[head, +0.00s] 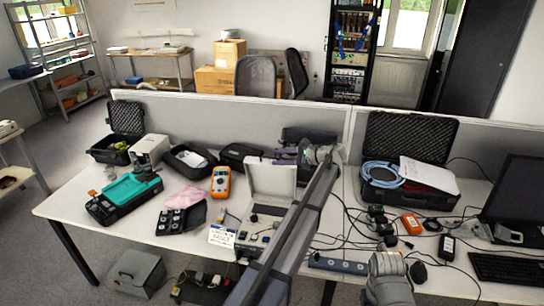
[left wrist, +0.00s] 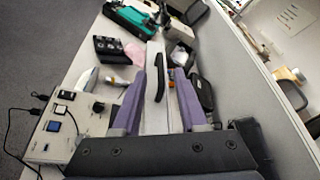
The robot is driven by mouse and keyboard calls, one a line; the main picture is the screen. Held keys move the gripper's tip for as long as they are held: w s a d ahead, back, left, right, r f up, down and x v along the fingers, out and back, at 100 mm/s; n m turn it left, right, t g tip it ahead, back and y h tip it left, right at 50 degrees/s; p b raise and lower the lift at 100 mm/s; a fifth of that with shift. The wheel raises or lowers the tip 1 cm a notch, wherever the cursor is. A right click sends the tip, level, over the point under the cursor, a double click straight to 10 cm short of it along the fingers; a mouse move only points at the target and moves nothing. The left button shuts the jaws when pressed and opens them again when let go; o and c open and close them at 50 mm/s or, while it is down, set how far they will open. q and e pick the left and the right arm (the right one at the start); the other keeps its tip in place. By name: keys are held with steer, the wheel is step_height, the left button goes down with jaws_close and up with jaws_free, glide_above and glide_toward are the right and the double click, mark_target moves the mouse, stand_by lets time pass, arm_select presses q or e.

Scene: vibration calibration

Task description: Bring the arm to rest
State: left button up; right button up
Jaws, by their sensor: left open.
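My left arm crosses the middle of the head view. Its left gripper (head: 284,156) is high over the back of the table, near the upright lid of the white instrument case (head: 271,181). In the left wrist view the two purple fingers of the left gripper (left wrist: 167,75) stand apart, with nothing held between them. The white lid with its black handle (left wrist: 156,78) shows behind the gap; I cannot tell whether the fingers touch it. A grey part of my other arm shows at the bottom right of the head view, but its gripper does not.
An orange multimeter (head: 220,182), a teal-and-black device (head: 128,190) and a pink cloth (head: 186,197) lie to the left. A grey partition (head: 230,120) runs behind the table. An open black case (head: 408,140), cables and a monitor (head: 517,190) crowd the right.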

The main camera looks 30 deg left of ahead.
arm_select(q)
steer(key=v, duration=0.2)
steer(key=shift+d+r, duration=0.15)
steer(key=shift+d, duration=0.25)
steer(key=s+d+f+n+h, duration=0.2)
steer(key=s+d+f+h, duration=0.2)
steer(key=s+d, duration=0.5)
steer(key=s+d+f+n+h, duration=0.2)
steer(key=s+d+f+h, duration=0.2)
steer(key=s+d, duration=0.6)
steer(key=s+d+f+n+h, duration=0.3)
steer(key=s+d, duration=0.7)
steer(key=s, duration=1)
step_height(320, 180, down, 4)
steer(key=shift+r+h, duration=0.1)
steer(key=shift+h, duration=1)
